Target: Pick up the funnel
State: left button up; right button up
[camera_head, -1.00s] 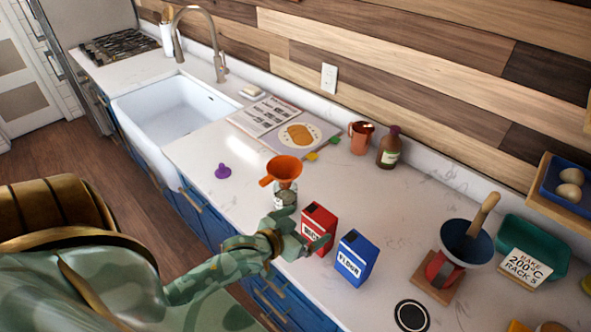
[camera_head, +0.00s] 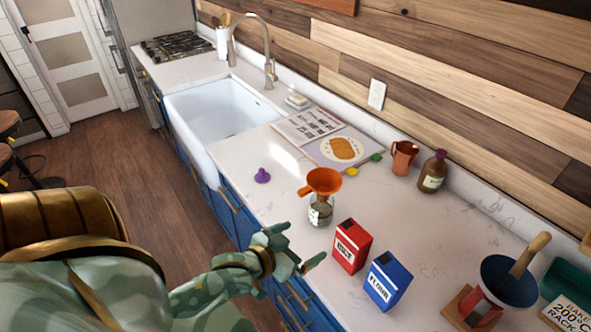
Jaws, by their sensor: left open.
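The orange funnel (camera_head: 324,181) sits upright, its wide mouth up, in the top of a small glass jar (camera_head: 320,213) near the counter's front edge. The funnel's short handle points left. My left gripper (camera_head: 301,245) is open and empty, with its fingers spread at the counter's front edge. It is in front of and below the jar, apart from the funnel, and left of the red box. My right gripper is not in view.
A red box (camera_head: 351,247) and a blue flour box (camera_head: 387,281) stand right of the gripper. A purple object (camera_head: 262,176) lies left of the funnel.

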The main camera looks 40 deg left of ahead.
aim_at(324, 181)
jog(key=u, duration=1.15)
